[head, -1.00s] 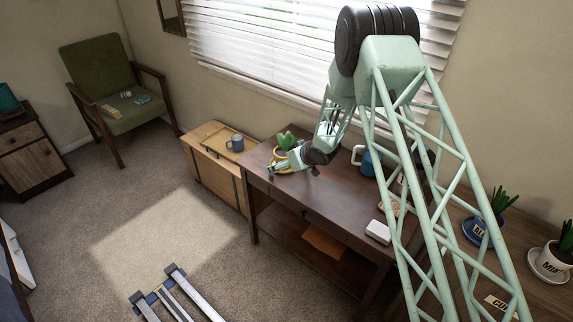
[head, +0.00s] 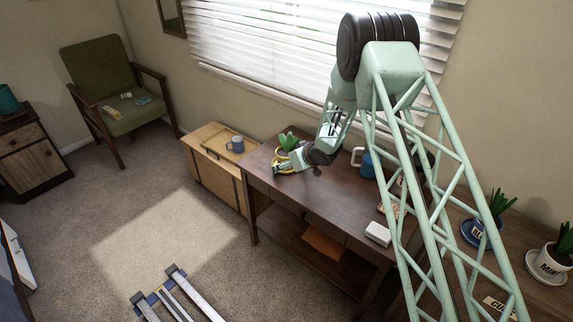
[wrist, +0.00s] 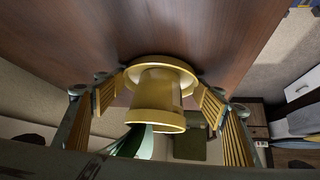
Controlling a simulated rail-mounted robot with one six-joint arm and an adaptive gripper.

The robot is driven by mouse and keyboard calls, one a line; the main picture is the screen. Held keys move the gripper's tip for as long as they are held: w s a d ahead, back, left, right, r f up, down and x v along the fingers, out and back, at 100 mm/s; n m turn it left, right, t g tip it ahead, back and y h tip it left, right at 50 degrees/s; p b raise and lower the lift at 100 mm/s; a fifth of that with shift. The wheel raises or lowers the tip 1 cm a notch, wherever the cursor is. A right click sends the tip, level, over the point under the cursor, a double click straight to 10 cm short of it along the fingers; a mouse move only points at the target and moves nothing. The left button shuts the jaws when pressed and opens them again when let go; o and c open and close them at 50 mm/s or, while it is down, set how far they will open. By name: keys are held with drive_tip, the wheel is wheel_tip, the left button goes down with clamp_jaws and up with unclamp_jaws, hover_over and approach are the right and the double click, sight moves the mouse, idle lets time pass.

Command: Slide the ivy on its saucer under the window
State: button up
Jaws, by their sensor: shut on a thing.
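A leafy green plant in a yellow pot (wrist: 157,95) stands upright on a yellow saucer (wrist: 160,63) on the dark wooden desk (head: 325,190), near its far left end. I take it for the ivy; no label on it shows. In the head view its leaves (head: 289,141) rise behind my gripper (head: 283,167). In the wrist view my gripper (wrist: 160,95) has a ribbed pad at each side of the saucer and is shut on it. Part of the pot is hidden in the head view. The window (head: 270,40) with white blinds is above and behind the desk.
A blue mug (head: 367,163) and a white box (head: 378,234) are on the desk to the right. A low cabinet (head: 200,168) with a tray and a grey-blue mug (head: 235,145) adjoins the left end. Blue (head: 473,230) and white (head: 552,260) plant pots stand far right.

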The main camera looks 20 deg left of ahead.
drive_tip(key=shift+w+d+r+p, duration=0.1)
drive_tip(key=shift+w+d+p, duration=0.65)
drive_tip(key=shift+w+p, duration=1.25)
drive_tip(key=shift+w+d+f+p, duration=0.1)
drive_tip(key=shift+w+d+p, duration=0.7)
drive_tip(key=shift+w+p, duration=1.15)
drive_tip(key=shift+w+d+r+p, duration=0.1)
drive_tip(key=shift+w+d+p, duration=0.65)
drive_tip(key=shift+w+p, duration=1.2)
drive_tip(key=shift+w+d+p, duration=0.25)
drive_tip(key=shift+w+d, duration=0.05)
drive_tip(key=shift+w, duration=0.65)
drive_tip(key=shift+w+d+p, duration=0.2)
drive_tip(key=shift+w+d, duration=0.1)
drive_tip(key=shift+w, duration=0.6)
drive_tip(key=shift+w+d+p, duration=0.25)
drive_tip(key=shift+w+d, duration=0.05)
drive_tip(key=shift+w, duration=0.65)
drive_tip(key=shift+w, duration=0.1)
drive_tip(key=o, duration=1)
drive_tip(key=shift+c, duration=0.2)
drive_tip(key=v, duration=1.2)
